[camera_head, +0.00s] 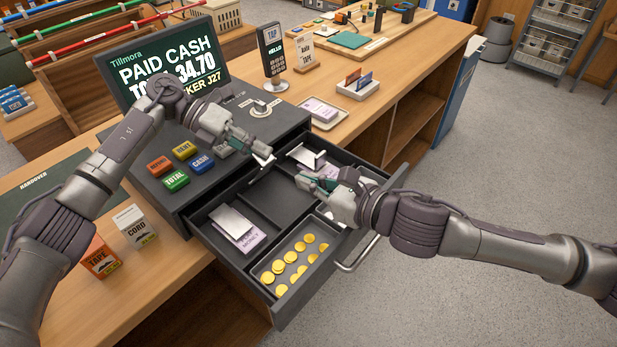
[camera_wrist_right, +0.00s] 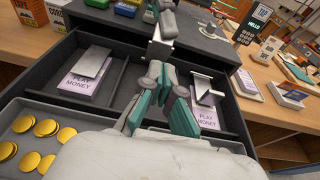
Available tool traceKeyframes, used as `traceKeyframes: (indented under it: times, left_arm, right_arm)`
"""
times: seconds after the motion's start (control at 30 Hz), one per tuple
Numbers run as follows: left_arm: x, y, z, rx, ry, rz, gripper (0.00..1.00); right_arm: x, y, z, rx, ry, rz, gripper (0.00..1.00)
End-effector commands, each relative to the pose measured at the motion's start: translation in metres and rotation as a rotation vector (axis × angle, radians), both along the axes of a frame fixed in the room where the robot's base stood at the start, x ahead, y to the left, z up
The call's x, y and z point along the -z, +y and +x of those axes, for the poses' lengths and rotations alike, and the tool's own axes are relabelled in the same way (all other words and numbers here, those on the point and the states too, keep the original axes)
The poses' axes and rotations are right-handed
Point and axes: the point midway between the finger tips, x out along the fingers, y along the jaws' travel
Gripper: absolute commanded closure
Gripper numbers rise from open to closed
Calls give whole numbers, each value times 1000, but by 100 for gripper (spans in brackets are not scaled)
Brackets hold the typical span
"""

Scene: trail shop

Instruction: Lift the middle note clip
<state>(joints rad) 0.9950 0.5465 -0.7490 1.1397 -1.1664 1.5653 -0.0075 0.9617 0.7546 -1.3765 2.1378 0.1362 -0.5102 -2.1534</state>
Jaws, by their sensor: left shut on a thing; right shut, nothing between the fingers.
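The cash drawer (camera_head: 209,245) is pulled out of the register. My left gripper (camera_head: 256,153) is shut on a small pale metal piece, which looks like the middle note clip (camera_head: 264,160), at the back of the drawer. That clip also shows raised in the right wrist view (camera_wrist_right: 158,51). The middle compartment (camera_head: 265,207) below looks empty. The left note clip (camera_head: 231,222) lies over purple play money (camera_head: 252,240). The right note clip (camera_head: 308,157) stands tilted up by more play money (camera_head: 329,171). My right gripper (camera_head: 312,184) is shut and empty over the drawer's right part.
A coin tray (camera_head: 256,272) with several gold coins is at the drawer front. The register screen (camera_head: 165,62) and coloured keys (camera_head: 175,180) are behind the drawer. Tape (camera_head: 100,258) and cord (camera_head: 135,226) boxes stand at left. A card reader (camera_head: 271,55) stands on the counter.

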Motion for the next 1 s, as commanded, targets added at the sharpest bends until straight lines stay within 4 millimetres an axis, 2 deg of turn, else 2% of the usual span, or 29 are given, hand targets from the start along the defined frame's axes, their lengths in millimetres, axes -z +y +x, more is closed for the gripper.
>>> traceKeyframes:
  times: [0.2,0.4,0.83,1.0]
  left_arm:
    - [-2,0,1,-1,-5,-3,100]
    - [-2,0,1,0,-4,-3,100]
    - [-2,0,1,-1,-5,-2,100]
    - [-2,0,1,0,-4,-3,100]
  right_arm:
    - [10,33,25,1,2,4,100]
    - [16,51,40,2,2,4,100]
    - [18,56,44,3,1,2,100]
    - [13,60,48,1,-3,2,100]
